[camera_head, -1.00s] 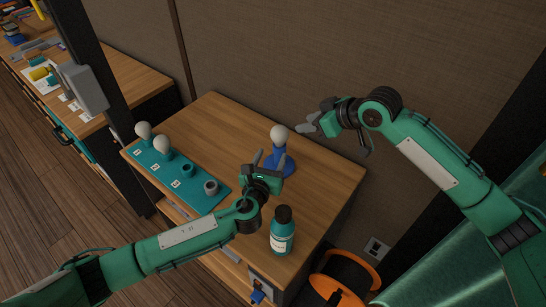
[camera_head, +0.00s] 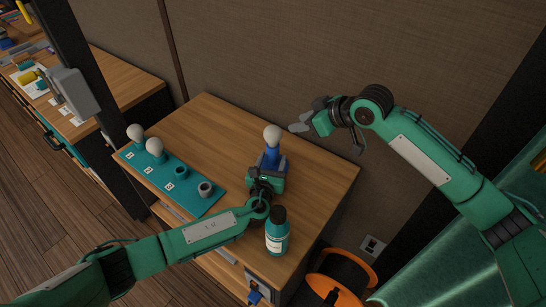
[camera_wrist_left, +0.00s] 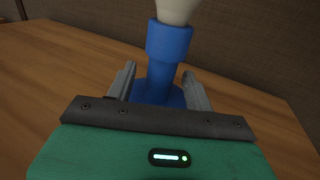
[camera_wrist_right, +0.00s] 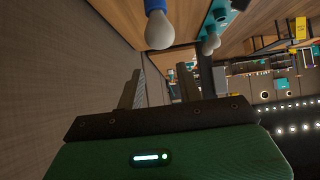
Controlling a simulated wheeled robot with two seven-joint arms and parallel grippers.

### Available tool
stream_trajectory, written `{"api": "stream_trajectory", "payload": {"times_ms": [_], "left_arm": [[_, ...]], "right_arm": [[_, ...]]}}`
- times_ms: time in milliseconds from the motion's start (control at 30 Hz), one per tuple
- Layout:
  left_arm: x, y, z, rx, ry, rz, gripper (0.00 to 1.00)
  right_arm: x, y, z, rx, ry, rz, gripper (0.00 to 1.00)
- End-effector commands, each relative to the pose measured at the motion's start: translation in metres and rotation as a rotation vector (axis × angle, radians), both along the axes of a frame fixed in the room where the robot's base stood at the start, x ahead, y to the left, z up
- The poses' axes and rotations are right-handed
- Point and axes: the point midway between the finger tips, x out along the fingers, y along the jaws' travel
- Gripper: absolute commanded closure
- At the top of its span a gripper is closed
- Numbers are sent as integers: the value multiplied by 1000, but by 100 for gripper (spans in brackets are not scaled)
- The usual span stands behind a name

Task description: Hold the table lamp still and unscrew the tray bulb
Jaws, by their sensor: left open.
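The table lamp (camera_head: 273,157), with a blue base and stem, stands upright on the wooden table; a white bulb (camera_head: 273,134) is in its top. My left gripper (camera_head: 272,164) is open and low at the lamp; in the left wrist view its fingers lie either side of the blue stem (camera_wrist_left: 168,42), apparently with gaps. My right gripper (camera_head: 307,117) is open and empty, raised to the right of the lamp bulb. The teal tray (camera_head: 195,207) at the table's left holds two white bulbs (camera_head: 136,132) (camera_head: 154,147), a teal socket (camera_head: 181,171) and a grey socket (camera_head: 205,188).
A teal bottle with a black cap (camera_head: 277,232) stands at the table's near edge, close to my left forearm. An orange-rimmed bin (camera_head: 328,286) is on the floor at right. The wall (camera_head: 290,50) is behind the table. The table behind the tray is clear.

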Motion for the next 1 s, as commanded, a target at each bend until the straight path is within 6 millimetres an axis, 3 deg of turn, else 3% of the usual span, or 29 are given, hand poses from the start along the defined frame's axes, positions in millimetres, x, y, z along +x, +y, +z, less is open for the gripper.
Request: {"api": "stream_trajectory", "payload": {"times_ms": [200,500,767,800,1000], "left_arm": [[13,-4,-1,0,2,-1,47],[15,-4,-1,0,2,-1,49],[14,-3,0,0,2,0,100],[14,-3,0,0,2,0,100],[15,-3,0,0,1,0,100]], "right_arm": [[0,0,0,0,0,0,64],[0,0,0,0,0,0,64],[0,0,0,0,0,0,64],[0,0,0,0,0,0,62],[6,8,-5,-38,17,23,25]]}}
